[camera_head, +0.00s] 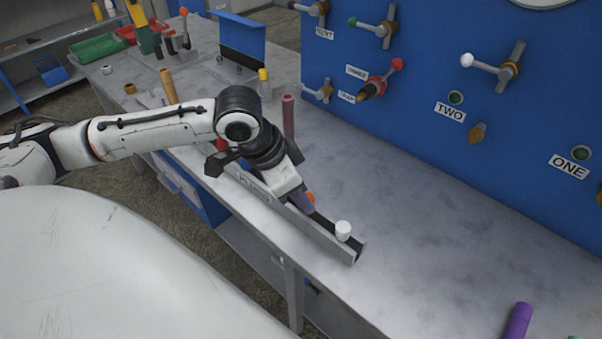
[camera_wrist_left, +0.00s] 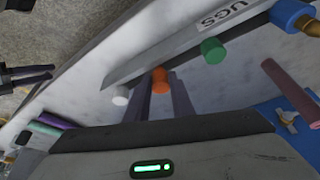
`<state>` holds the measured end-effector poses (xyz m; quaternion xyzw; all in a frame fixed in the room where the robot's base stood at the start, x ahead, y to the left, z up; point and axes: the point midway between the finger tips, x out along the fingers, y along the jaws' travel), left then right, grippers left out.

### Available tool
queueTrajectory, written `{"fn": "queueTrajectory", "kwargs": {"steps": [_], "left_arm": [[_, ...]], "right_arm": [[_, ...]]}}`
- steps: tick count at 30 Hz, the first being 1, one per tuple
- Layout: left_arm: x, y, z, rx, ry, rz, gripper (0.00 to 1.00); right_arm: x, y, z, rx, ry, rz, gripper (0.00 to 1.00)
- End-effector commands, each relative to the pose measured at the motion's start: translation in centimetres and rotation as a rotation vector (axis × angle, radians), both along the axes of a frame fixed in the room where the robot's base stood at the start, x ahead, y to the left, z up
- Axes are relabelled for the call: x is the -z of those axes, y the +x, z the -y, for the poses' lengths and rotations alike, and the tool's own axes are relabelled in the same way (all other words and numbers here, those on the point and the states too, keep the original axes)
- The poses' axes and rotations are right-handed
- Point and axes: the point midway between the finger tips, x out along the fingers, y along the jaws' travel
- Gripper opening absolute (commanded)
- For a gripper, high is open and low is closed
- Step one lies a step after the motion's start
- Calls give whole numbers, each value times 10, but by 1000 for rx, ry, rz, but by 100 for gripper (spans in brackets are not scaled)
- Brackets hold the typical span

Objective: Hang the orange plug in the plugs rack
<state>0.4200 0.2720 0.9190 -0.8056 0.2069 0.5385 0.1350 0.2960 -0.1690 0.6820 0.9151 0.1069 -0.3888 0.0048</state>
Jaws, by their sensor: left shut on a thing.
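The orange plug (camera_head: 310,197) is at the fingertips of my left gripper (camera_head: 304,204), over the plugs rack (camera_head: 325,240). In the left wrist view the plug's round orange end (camera_wrist_left: 160,80) sits between the two fingers, which are shut on it. The rack is a long grey channel with part of its label (camera_wrist_left: 222,16) readable. The plug stands in line with the white plug (camera_head: 343,231) and a green plug (camera_wrist_left: 213,51). Its lower part is hidden, so I cannot tell how deep it sits. What looks like my right gripper (camera_wrist_left: 48,74) shows at the wrist view's left edge.
A blue plug (camera_wrist_left: 288,14) stands farther along the rack. A dusky red cylinder (camera_head: 288,116) stands on the bench behind my left gripper. A purple cylinder (camera_head: 517,320) is at the near right. The blue panel (camera_head: 430,135) with valves rises behind. The bench's middle right is clear.

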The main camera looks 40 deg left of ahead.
Motion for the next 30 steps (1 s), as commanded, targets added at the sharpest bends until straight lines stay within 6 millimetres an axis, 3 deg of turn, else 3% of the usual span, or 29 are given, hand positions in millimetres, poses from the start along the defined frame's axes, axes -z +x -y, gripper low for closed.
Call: {"fn": "queueTrajectory", "kwargs": {"steps": [13,14,17,26,30], "left_arm": [[12,0,0,0,-1,0,0],[11,0,0,0,-1,0,26],[11,0,0,0,-1,0,43],[9,0,0,0,0,0,43],[-3,-4,-4,-1,2,2,43]], "right_arm": [[2,0,0,0,0,0,45],[2,0,0,0,0,0,45],[2,0,0,0,0,0,45],[2,0,0,0,0,0,45],[1,0,0,0,0,0,45]]}}
